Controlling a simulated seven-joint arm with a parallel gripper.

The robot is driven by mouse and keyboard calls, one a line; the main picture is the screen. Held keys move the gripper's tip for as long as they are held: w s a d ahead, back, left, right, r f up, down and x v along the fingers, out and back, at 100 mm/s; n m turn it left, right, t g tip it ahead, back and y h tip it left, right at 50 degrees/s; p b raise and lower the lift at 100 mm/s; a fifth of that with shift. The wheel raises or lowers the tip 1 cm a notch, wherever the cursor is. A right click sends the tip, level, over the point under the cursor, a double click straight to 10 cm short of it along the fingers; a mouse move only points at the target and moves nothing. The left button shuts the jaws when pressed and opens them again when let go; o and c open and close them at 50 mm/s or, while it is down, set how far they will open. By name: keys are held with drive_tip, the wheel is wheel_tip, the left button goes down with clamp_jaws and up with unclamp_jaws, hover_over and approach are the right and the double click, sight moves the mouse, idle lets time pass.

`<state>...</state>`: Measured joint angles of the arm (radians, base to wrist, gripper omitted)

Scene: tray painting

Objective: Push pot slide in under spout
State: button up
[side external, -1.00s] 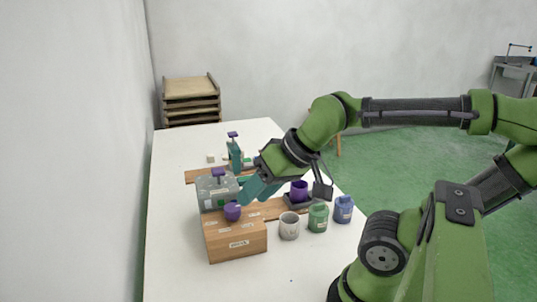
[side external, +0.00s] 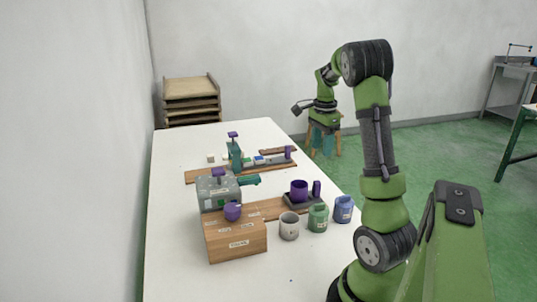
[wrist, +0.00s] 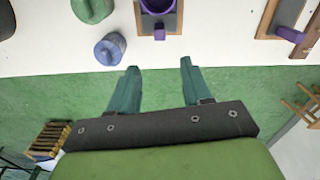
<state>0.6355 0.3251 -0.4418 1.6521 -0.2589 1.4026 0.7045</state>
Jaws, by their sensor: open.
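The purple pot (side external: 299,188) stands upright on a dark grey slide (side external: 304,202) with a purple upright handle (side external: 317,188), at the right end of a wooden board. The teal spout (side external: 249,180) sticks out from the grey machine (side external: 212,192), left of the pot; pot and spout are apart. In the wrist view the pot (wrist: 158,5) is cut off at the top edge, with the handle (wrist: 159,32) nearer me. My gripper (wrist: 160,67) is open and empty, above the green floor beyond the table edge, apart from the handle. It is small in the side view (side external: 322,127).
White, green and blue jars (side external: 289,227) (side external: 318,217) (side external: 343,209) stand in front of the slide. A wooden box (side external: 236,242) with a purple knob is at front left. A second board (side external: 205,176) with its own purple handle (side external: 288,152) lies farther back. Open floor surrounds my gripper.

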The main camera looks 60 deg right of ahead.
sight(317, 182)
drive_tip(key=shift+m, duration=0.8)
wheel_tip(317, 182, down, 16)
drive_tip(key=shift+w+a+r, duration=0.1)
drive_tip(key=shift+w, duration=0.05)
clamp_jaws()
